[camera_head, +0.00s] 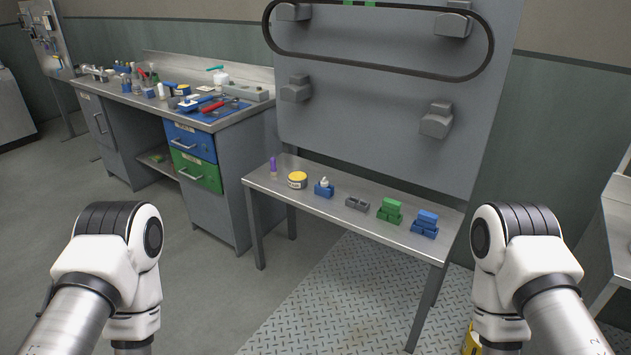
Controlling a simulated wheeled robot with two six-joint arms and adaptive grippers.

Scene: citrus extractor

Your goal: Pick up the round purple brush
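A small upright purple object (273,166), which looks like the round purple brush, stands at the far left end of the narrow metal table (335,212). It is too small to make out its bristles. Both of my arms come in from the bottom corners, well short of the table. Neither gripper shows in the head view; both are below the frame edge.
On the table, left to right, are a yellow-topped tin (297,180), a blue holder with a white bottle (324,189), a grey block (357,204), green blocks (390,211) and blue blocks (425,224). A grey belt panel (380,120) rises behind. A cluttered workbench (150,85) stands left.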

